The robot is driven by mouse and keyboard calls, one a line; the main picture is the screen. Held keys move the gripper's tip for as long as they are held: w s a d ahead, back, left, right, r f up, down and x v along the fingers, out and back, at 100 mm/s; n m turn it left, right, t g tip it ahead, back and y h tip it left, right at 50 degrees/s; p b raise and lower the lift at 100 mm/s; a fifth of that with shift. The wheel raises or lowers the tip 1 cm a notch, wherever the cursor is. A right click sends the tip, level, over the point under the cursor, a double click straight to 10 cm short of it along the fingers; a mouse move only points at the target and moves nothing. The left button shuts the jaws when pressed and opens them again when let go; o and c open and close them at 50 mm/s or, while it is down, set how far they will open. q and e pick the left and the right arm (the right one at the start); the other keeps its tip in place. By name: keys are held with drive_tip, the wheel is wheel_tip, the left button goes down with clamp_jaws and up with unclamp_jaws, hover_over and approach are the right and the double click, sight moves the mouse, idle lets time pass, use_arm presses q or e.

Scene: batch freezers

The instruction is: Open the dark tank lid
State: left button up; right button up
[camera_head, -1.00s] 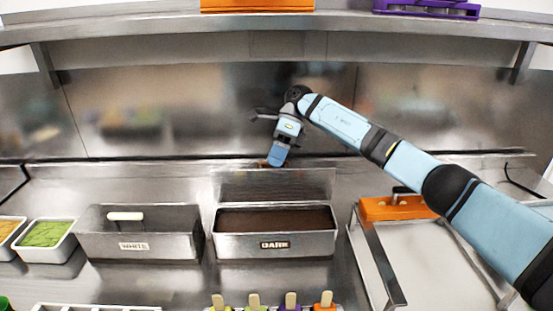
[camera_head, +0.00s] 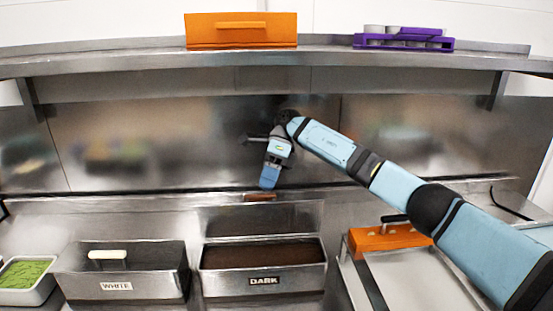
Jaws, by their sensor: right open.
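The dark tank (camera_head: 264,281) has a metal front with a "DARK" label, and its brown contents show. Its lid (camera_head: 262,219) stands upright along the tank's back edge, open. A brown handle (camera_head: 260,197) shows at the lid's top edge. My right gripper (camera_head: 268,184) is open, pointing down just above and behind the handle. It looks apart from the handle, though depth is hard to judge. My left gripper is out of view.
The white tank (camera_head: 123,285), with a pale lid handle (camera_head: 108,255), is left of the dark tank. A green-filled tub (camera_head: 26,276) is farther left. An orange block (camera_head: 388,239) sits on a tray frame at right. A shelf (camera_head: 300,61) holds orange and purple items above.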

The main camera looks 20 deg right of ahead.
drive_tip(key=v, duration=1)
drive_tip(key=shift+p, duration=0.4)
